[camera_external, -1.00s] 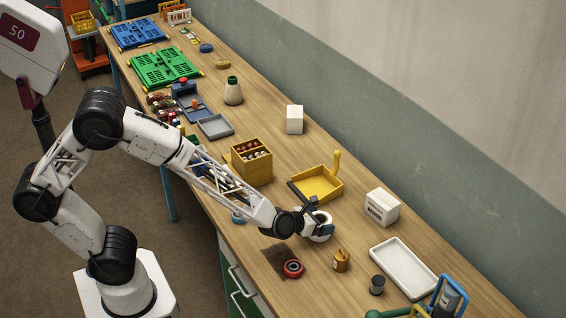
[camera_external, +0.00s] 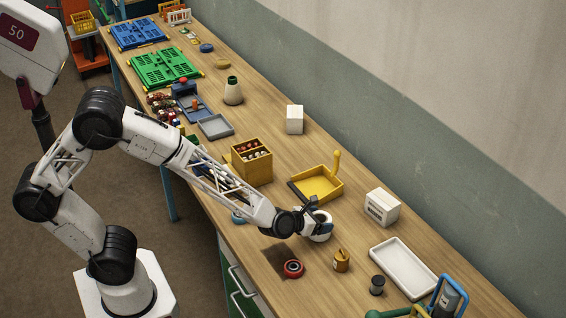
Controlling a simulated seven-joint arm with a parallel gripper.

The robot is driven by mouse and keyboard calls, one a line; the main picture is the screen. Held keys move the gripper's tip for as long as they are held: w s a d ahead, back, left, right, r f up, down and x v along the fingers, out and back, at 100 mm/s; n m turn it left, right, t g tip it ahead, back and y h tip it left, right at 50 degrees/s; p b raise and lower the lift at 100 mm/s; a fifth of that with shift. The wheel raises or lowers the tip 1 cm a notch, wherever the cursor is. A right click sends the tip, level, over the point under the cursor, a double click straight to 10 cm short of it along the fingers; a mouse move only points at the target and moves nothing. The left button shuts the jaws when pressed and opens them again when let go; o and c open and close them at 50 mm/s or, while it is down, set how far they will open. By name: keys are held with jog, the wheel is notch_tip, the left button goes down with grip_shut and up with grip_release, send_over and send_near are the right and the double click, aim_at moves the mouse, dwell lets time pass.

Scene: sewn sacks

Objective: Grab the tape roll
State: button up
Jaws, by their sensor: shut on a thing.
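The tape roll (camera_external: 321,231) is a white, short cylinder with a dark hollow on top, near the middle of the wooden bench. My gripper (camera_external: 313,216) is at the roll's upper left side, shut on it. The fingers are small and dark here and partly cover the roll. The roll looks upright and at bench level; I cannot tell whether it is clear of the surface.
A yellow dustpan-like tray (camera_external: 316,190) lies just behind my gripper. A white box (camera_external: 382,207) and white tray (camera_external: 403,267) are to the right on the bench (camera_external: 345,295).

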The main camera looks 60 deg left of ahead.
jog(key=shift+r, duration=0.9)
jog(key=shift+s+r, duration=0.15)
jog(key=shift+r, duration=0.75)
jog(key=s+a, duration=0.2)
jog(key=s, duration=0.5)
jog(key=s+a+r, duration=0.1)
jog(key=s+a, duration=0.1)
jog(key=s, duration=0.6)
jog(key=shift+a+r, duration=0.15)
jog(key=shift+a, duration=0.15)
jog(key=shift+r, duration=0.15)
